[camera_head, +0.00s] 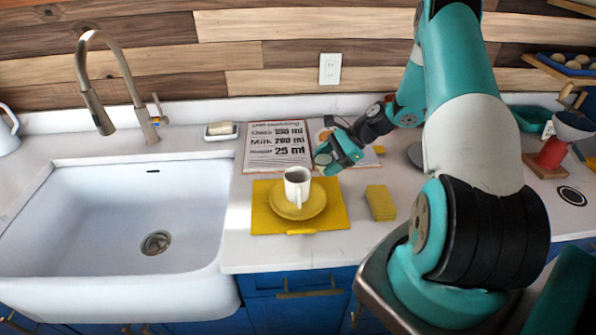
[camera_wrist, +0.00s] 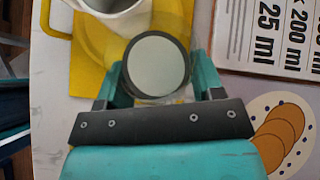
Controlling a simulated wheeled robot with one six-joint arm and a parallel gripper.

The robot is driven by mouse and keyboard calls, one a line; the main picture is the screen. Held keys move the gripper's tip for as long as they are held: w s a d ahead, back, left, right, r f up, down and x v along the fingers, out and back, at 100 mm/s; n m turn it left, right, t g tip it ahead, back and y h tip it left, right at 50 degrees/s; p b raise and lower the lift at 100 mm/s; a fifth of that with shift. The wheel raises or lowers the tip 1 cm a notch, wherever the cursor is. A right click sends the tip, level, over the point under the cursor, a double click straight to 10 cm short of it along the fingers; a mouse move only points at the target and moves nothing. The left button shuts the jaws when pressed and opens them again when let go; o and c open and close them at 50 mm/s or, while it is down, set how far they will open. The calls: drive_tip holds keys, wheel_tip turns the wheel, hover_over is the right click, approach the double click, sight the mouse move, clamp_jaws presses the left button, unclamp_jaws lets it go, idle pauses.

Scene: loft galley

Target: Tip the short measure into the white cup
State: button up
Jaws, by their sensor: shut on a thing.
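The white cup (camera_head: 297,183) stands upright on a yellow saucer (camera_head: 313,207) on a yellow mat (camera_head: 262,222). My gripper (camera_head: 338,152) is shut on the short measure (camera_head: 322,160), a small round vessel, and holds it behind and right of the cup, above the counter. In the wrist view the measure (camera_wrist: 157,66) sits between the fingers with a dark rim and a pale, even face inside; I cannot tell its fill level or exact tilt. The cup (camera_wrist: 122,10) shows at the top left there, apart from the measure and partly cut off.
A printed recipe sheet (camera_head: 277,149) lies behind the mat. A yellow sponge (camera_head: 380,202) lies to its right. The white sink (camera_head: 80,215) is on the left, with a soap dish (camera_head: 221,131) behind. A red stand (camera_head: 552,152) is at the far right.

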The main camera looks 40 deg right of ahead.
sight(319, 155)
drive_tip(key=shift+a+r+h+p, duration=0.3)
drive_tip(key=shift+a+r+h, duration=0.1)
drive_tip(key=shift+r, duration=0.3)
drive_tip(key=shift+a+r+h+p, duration=0.3)
drive_tip(key=shift+r+h, duration=0.1)
drive_tip(key=shift+r, duration=0.25)
drive_tip(key=shift+a+r+n+h+p, duration=0.15)
drive_tip(key=shift+a+r+h+p, duration=0.15)
drive_tip(key=shift+r, duration=0.15)
drive_tip(key=shift+a+r+n+h+p, duration=0.2)
drive_tip(key=shift+r+h, duration=0.1)
drive_tip(key=shift+r, duration=0.1)
drive_tip(key=shift+a+f+g+h+b, duration=0.15)
drive_tip(key=shift+f+g+h+b, duration=0.2)
drive_tip(key=shift+h+b, duration=0.4)
drive_tip(key=shift+a+r+n+h, duration=0.1)
drive_tip(key=shift+r+n+h, duration=0.25)
drive_tip(key=shift+h, duration=0.55)
drive_tip(key=shift+r+n+h, duration=0.1)
drive_tip(key=shift+r+h, duration=0.35)
drive_tip(key=shift+h, duration=0.4)
idle(0.7)
drive_tip(key=shift+a+f+h+b, duration=0.2)
drive_tip(key=shift+f+h+b, duration=0.3)
drive_tip(key=shift+h, duration=0.4)
idle(0.5)
drive_tip(key=shift+a+r+h+b, duration=0.4)
drive_tip(key=shift+a+h, duration=0.15)
drive_tip(key=shift+h, duration=0.15)
idle(0.5)
